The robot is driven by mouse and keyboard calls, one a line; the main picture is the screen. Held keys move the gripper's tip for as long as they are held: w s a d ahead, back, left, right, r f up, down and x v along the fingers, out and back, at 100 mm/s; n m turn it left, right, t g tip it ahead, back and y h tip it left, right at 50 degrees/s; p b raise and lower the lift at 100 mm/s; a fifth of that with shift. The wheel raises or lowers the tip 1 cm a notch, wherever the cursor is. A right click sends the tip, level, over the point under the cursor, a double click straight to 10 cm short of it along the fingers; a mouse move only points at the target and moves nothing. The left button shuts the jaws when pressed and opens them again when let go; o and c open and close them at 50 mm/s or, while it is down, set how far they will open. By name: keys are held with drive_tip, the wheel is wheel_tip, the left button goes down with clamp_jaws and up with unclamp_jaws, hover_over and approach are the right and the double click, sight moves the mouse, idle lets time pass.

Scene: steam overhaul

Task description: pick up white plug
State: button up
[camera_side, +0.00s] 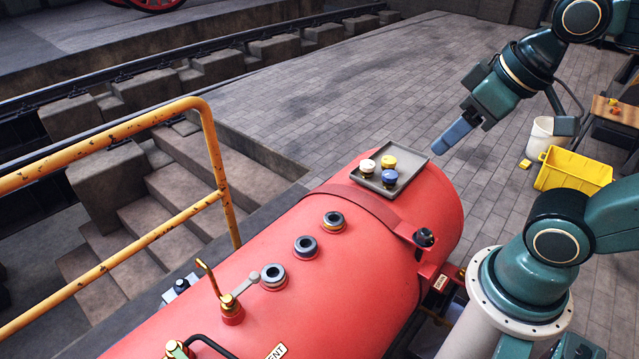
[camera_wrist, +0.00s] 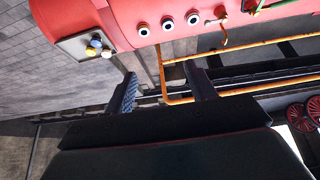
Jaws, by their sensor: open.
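The white plug (camera_side: 367,168) stands on a grey tray (camera_side: 407,167) on top of the red boiler, at the tray's left side. A yellow plug (camera_side: 388,162) and a blue plug (camera_side: 389,179) stand beside it. In the wrist view the white plug (camera_wrist: 106,53) shows at upper left, close to the other two. My gripper (camera_side: 440,147) is up and to the right of the tray in the side view, apart from all plugs. In the wrist view its two fingers (camera_wrist: 165,90) are spread with nothing between them.
The red boiler (camera_side: 300,300) has several round dark ports along its top, a brass valve (camera_side: 230,305) and a strap. A yellow crate (camera_side: 572,170) and a white bucket (camera_side: 546,140) stand on the floor at right. A yellow railing (camera_side: 215,160) is at left.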

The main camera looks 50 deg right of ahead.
drive_tip(key=shift+w, duration=0.1)
drive_tip(key=w+d+r+n+g, duration=0.1)
drive_tip(key=w+d, duration=0.4)
drive_tip(key=w, duration=0.7)
drive_tip(key=n+g+y, duration=0.1)
drive_tip(key=n+g, duration=0.1)
drive_tip(key=n, duration=0.2)
hover_over(368, 163)
drive_tip(key=s+d, duration=0.2)
drive_tip(key=s, duration=0.1)
drive_tip(key=s+d+f+x, duration=0.1)
drive_tip(key=s+x, duration=0.2)
drive_tip(key=x, duration=1)
drive_tip(key=s+d+f+x, duration=0.1)
drive_tip(key=s+x, duration=0.2)
drive_tip(key=x, duration=1.1)
drive_tip(key=shift+m, duration=0.3)
drive_tip(key=shift+x, duration=4)
drive_tip(key=shift+a, duration=0.2)
drive_tip(key=shift+x, duration=2.6)
